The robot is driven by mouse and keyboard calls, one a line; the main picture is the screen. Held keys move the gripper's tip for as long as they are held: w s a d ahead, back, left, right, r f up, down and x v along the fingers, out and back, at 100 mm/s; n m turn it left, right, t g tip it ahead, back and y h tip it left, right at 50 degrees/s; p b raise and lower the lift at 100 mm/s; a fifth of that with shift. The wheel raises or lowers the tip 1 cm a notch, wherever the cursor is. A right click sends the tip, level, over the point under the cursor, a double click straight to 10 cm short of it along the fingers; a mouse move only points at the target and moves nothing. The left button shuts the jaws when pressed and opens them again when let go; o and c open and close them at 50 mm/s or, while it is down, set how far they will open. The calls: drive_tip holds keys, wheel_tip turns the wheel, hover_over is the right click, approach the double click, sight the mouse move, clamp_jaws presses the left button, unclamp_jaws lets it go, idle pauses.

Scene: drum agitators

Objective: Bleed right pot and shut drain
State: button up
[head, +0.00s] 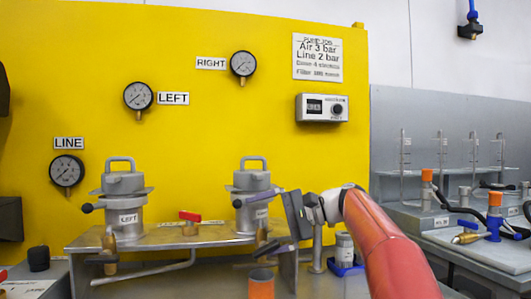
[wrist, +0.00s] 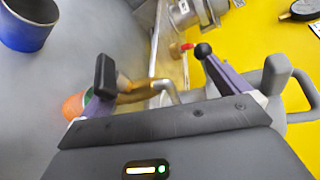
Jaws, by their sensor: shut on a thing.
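The right pot (head: 252,212), a grey lidded vessel with a hoop handle, stands on the metal bench; its side also shows at the right of the wrist view (wrist: 274,76). A black ball knob (wrist: 203,50) lies at my right finger. Below the pot is the brass drain valve (head: 261,236), which shows between my fingers in the wrist view (wrist: 135,88). My gripper (head: 254,225) is at the right pot's front, its fingers well apart, shut on the drain valve. The exact contact is partly hidden. An orange cup (head: 261,285) stands below the drain.
The left pot (head: 127,205) and a red-handled valve (head: 190,216) stand to the left on the bench. The RIGHT gauge (head: 243,64) is on the yellow panel. A blue cup (wrist: 28,25) shows in the wrist view. A grey can (head: 344,248) stands right of the bench.

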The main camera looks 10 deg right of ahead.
sight(266, 244)
drive_tip(key=s+r+n+t+y, duration=0.2)
drive_tip(key=s+r, duration=0.1)
drive_tip(key=r, duration=1.3)
drive_tip(key=shift+s+r+n+t+y, duration=0.15)
drive_tip(key=shift+r+n+t+y, duration=0.15)
drive_tip(key=shift+y, duration=0.1)
drive_tip(key=w+f+m+h, duration=0.1)
drive_tip(key=f, duration=0.4)
drive_tip(key=w+f+g, duration=0.1)
drive_tip(key=f, duration=0.4)
drive_tip(key=w+f+m+g+h, duration=0.1)
drive_tip(key=f, duration=0.4)
drive_tip(key=shift+w+d+f+m+h, duration=0.1)
drive_tip(key=shift+d+f+m+h, duration=0.05)
drive_tip(key=shift+f+m+h, duration=0.15)
drive_tip(key=shift+v, duration=2.2)
drive_tip(key=c, duration=1.1)
drive_tip(key=shift+o, duration=0.2)
drive_tip(key=shift+g, duration=0.3)
drive_tip(key=shift+s+r+v, duration=0.1)
drive_tip(key=shift+s+v, duration=0.1)
drive_tip(key=shift+v, duration=0.85)
drive_tip(key=shift+s+r+v, duration=0.15)
drive_tip(key=shift+s+v, duration=0.05)
drive_tip(key=shift+v, duration=0.85)
drive_tip(key=shift+a, duration=0.25)
